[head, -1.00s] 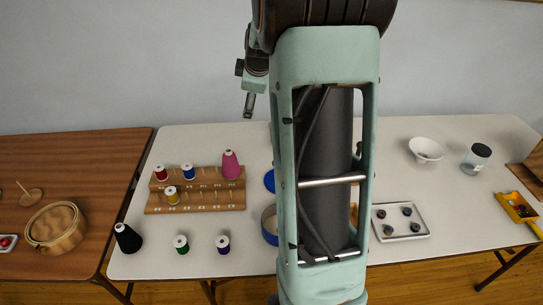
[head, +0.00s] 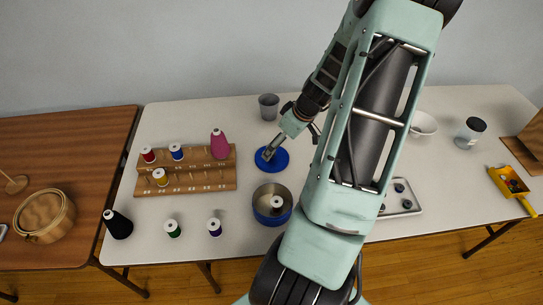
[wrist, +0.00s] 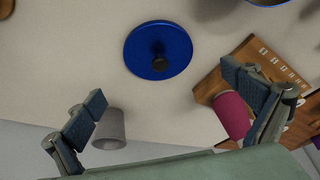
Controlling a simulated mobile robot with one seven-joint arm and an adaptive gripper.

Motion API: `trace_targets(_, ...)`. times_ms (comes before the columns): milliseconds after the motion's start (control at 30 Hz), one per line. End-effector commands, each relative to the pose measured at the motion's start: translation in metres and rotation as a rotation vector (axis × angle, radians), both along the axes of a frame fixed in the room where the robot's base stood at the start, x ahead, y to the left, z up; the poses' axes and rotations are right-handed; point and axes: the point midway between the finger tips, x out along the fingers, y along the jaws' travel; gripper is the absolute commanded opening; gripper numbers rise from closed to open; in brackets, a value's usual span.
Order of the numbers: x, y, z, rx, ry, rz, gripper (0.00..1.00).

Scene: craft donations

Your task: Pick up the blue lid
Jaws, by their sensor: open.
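The blue lid (head: 279,158) lies flat on the white table, behind the blue round tin (head: 262,213). In the wrist view the lid (wrist: 142,45) is a whole disc with a dark knob (wrist: 160,62) in its middle. My gripper (head: 268,152) shows over the lid's left part in the head view. In the wrist view my gripper (wrist: 174,106) has its two fingers wide apart with nothing between them. The lid lies ahead of the fingertips, apart from them. The exact height above it is hard to tell.
A grey cup (head: 268,106) stands behind the lid. A wooden spool rack (head: 200,182) with a pink cone (head: 219,146) is to the left. The open tin holds a white-topped spool (head: 277,202). A white tray (head: 409,213) is partly behind my arm.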

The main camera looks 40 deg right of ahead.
Motion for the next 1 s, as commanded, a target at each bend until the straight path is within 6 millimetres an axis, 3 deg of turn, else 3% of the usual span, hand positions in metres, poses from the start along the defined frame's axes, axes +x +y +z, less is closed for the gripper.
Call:
trace_targets(100, 0.006, 0.002, -0.016, 0.002, 0.002, 0.001, 1.00)
trace_targets(400, 0.013, 0.003, -0.033, 0.000, 0.000, 0.000, 1.00)
trace_targets(700, 0.024, 0.005, -0.067, -0.001, 0.001, 0.001, 1.00)
trace_targets(1000, 0.027, 0.005, -0.077, -0.002, 0.000, 0.000, 1.00)
